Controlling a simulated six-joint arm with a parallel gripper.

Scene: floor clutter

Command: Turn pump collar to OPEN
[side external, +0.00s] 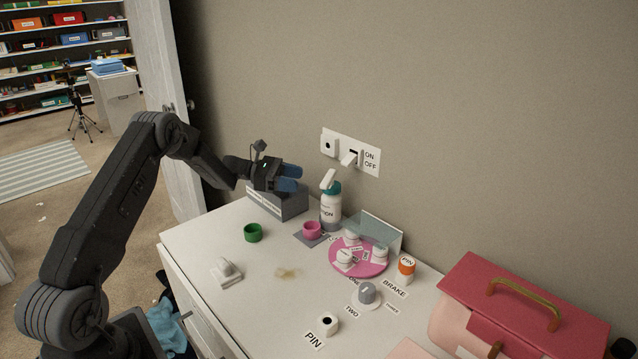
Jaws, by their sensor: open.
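The pump bottle (331,205) stands upright on the white cabinet top near the wall. It has a white body with a partly hidden label, a teal collar (333,188) and a white pump head (328,179) pointing up and left. I cannot read any OPEN mark on the collar at this size. My gripper (298,178) is open and empty, with blue fingers pointing right. In this view it appears just left of the pump head and above a grey box. I cannot tell how far it is from the bottle in depth.
A grey box (281,205) sits beneath my gripper. A pink cup (312,229) and a green cup (253,232) stand in front. A pink round tray (345,266) with several white containers and a clear panel (381,233) lie right. A wall switch (349,157) is above.

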